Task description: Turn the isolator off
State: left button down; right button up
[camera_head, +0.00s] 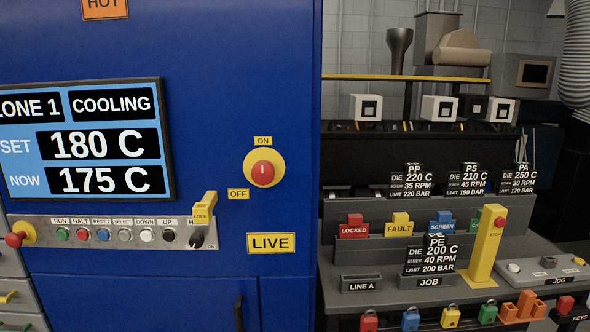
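The isolator (264,168) is a red round knob on a yellow disc, on the front of the blue cabinet (230,80). The white mark on its knob stands upright, pointing toward the ON label (263,141) above it. The OFF label (238,194) sits below and to the left of the disc. A yellow LIVE sign (271,243) is below the isolator. Neither of my grippers shows in the head view.
A grey button strip (120,236) runs below the cabinet's screen (90,140), with a yellow LOCK piece (203,208) at its right end. To the right, a stepped grey bench (370,305) holds coloured tags, padlocks, job cards and a yellow STOP post (487,246).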

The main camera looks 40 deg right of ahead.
aim_at(263, 173)
jog(key=z, duration=1.1)
jog(key=j+z, duration=0.15)
jog(key=j, duration=0.95)
jog(key=i, duration=0.05)
